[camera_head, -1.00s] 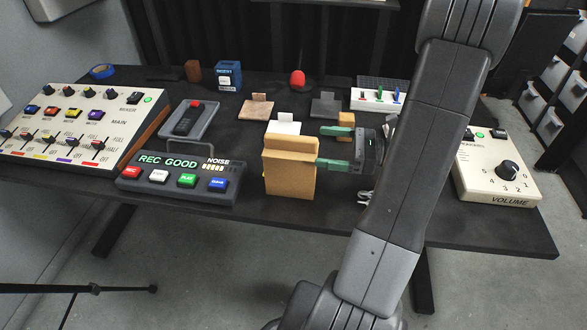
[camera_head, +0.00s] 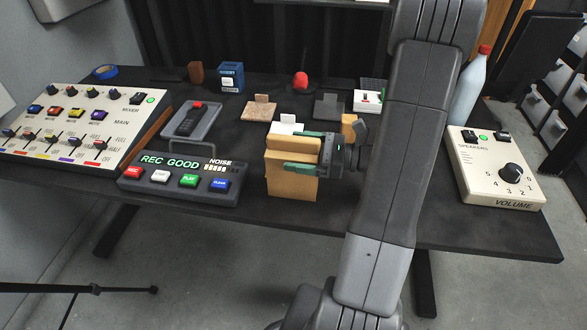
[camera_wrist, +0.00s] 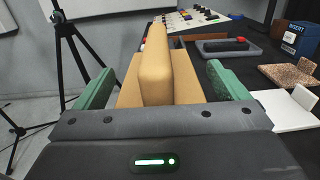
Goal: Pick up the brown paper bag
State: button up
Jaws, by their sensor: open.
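The brown paper bag (camera_head: 291,187) stands upright near the front edge of the dark table, in the middle of the head view. Its folded top ridge (camera_wrist: 156,66) fills the centre of the wrist view. My gripper (camera_head: 311,156) comes in from the right at the height of the bag's top. Its green fingers are open, one on each side of the top ridge. In the wrist view my gripper (camera_wrist: 160,88) shows gaps between both fingers and the ridge. The bag's lower part is hidden in the wrist view.
A REC GOOD button panel (camera_head: 178,180) lies left of the bag. A white card stand (camera_head: 287,127) is close behind it, and a tan block (camera_head: 349,127) stands behind my gripper. A volume box (camera_head: 497,168) and a bottle (camera_head: 470,88) are at right.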

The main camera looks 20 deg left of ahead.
jog(key=c, duration=1.3)
jog(key=shift+r, duration=0.1)
notch_tip(320, 180, up, 9)
jog(key=shift+r+p, duration=0.15)
jog(key=shift+p, duration=0.9)
jog(key=shift+w+a+f, duration=0.1)
jog(key=shift+w+f, duration=0.1)
jog(key=shift+w, duration=0.2)
jog(key=shift+w+a+f+p, duration=0.2)
jog(key=shift+w+f, duration=0.25)
jog(key=shift+f, duration=0.2)
jog(key=shift+w+a+f+p, duration=0.15)
jog(key=shift+w+f+p, duration=0.1)
jog(key=shift+w+f, duration=0.3)
jog(key=shift+w+a+f+p, duration=0.2)
jog(key=shift+w+f, duration=0.2)
jog(key=shift+f, duration=0.3)
jog(key=s+a, duration=0.1)
jog(key=a, duration=0.1)
jog(key=s+a, duration=0.1)
jog(key=a, duration=0.1)
jog(key=shift+s+a+p, duration=0.1)
jog(key=shift+s+p, duration=0.2)
jog(key=shift+s, duration=0.05)
